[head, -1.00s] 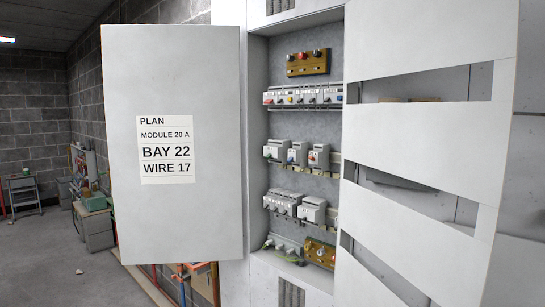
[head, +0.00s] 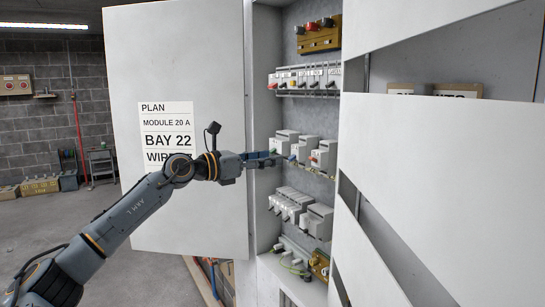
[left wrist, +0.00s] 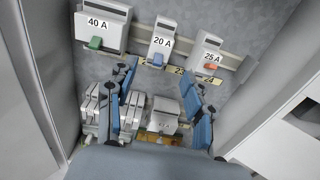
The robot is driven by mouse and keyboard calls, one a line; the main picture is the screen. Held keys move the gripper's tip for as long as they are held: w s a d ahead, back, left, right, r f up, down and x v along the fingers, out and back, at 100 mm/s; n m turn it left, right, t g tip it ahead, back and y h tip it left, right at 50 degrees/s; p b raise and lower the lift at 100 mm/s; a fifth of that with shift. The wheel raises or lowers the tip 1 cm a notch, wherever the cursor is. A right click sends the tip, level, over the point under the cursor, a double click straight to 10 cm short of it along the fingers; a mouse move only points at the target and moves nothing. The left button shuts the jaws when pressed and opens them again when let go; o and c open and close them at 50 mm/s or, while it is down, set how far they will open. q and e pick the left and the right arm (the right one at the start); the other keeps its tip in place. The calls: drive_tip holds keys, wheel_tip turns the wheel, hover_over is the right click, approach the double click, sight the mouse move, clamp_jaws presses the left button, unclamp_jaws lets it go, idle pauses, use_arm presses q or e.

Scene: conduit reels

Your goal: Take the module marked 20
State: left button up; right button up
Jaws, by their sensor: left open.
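The module marked 20 A (left wrist: 163,40), white with a blue lever, sits on a rail between the 40 A module (left wrist: 101,27) with a green lever and the 25 A module (left wrist: 207,50) with an orange lever. In the head view the 20 A module (head: 303,148) is the middle one of its row. My left gripper (head: 272,158) reaches into the cabinet at that row. In the left wrist view its blue fingers (left wrist: 160,75) are open and empty, with the 20 A module beyond the gap between them. My right gripper is not in view.
The cabinet's plan door (head: 190,60) stands open on the left, its sheet partly hidden by my arm. A slotted white panel (head: 450,150) stands on the right. More modules (head: 300,205) sit on the rail below, and another row (head: 308,78) is above.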

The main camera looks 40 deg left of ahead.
sight(295, 153)
use_arm(q)
drive_tip(key=p+x, duration=0.2)
drive_tip(key=x, duration=0.1)
drive_tip(key=p+x, duration=0.2)
drive_tip(key=shift+w+d+r, duration=0.15)
drive_tip(key=shift+w+r, duration=0.05)
drive_tip(key=shift+w, duration=0.15)
drive_tip(key=shift+w+d+p, duration=0.15)
drive_tip(key=shift+w+p, duration=0.2)
drive_tip(key=shift+p, duration=0.05)
drive_tip(key=shift+w+d+f, duration=0.1)
drive_tip(key=shift+w+d, duration=0.05)
drive_tip(key=shift+w, duration=0.35)
drive_tip(key=shift+w+d+p, duration=0.15)
drive_tip(key=shift+w+p, duration=0.15)
drive_tip(key=shift+p, duration=0.05)
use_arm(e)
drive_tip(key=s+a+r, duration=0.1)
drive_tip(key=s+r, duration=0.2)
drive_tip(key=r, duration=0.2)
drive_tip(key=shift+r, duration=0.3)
use_arm(q)
drive_tip(key=shift+c, duration=0.4)
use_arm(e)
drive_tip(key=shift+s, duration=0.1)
